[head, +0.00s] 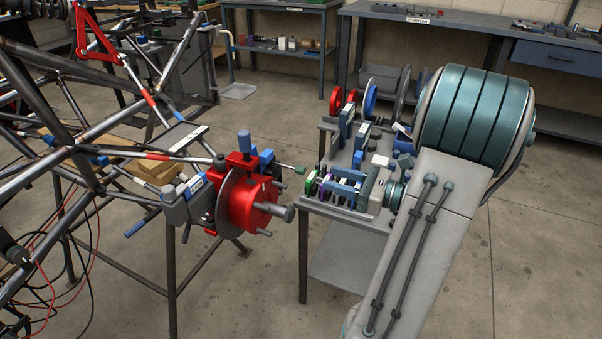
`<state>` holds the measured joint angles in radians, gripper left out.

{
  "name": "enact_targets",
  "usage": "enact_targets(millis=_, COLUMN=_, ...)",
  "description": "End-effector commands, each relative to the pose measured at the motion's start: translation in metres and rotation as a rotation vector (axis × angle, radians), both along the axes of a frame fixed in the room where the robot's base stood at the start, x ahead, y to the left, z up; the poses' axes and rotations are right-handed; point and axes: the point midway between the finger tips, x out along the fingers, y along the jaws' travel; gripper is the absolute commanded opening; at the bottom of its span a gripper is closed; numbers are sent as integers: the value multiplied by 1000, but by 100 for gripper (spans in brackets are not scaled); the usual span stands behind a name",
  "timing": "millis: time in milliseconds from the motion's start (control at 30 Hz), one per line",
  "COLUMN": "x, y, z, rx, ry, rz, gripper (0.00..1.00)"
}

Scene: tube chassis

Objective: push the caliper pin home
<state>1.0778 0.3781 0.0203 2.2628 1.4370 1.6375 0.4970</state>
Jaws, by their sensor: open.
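The brake assembly hangs on the tube chassis (88,172), with a red hub (252,205) in front of a grey disc (226,200). A red bracket with a blue knob tops the disc, and the dark and blue caliper (266,160) sits behind the hub. A thin pin with a green end (298,168) sticks out to the right from the caliper; its inner end is hidden. My gripper (314,187) comes in from the right, pointing left, open, a little right of and below the green end. A gap shows between them. Its fingers are hard to separate from the cart behind.
A cart (338,212) with red and blue discs and small parts stands behind my gripper. Workbenches (440,22) line the back wall. Red and black cables hang at lower left. Open floor (255,305) lies in front.

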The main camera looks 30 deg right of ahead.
Motion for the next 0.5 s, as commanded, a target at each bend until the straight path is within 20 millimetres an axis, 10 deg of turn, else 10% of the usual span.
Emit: enact_targets(millis=500, x=69, y=55, z=-1, rx=-1, ry=1, rz=2, gripper=41)
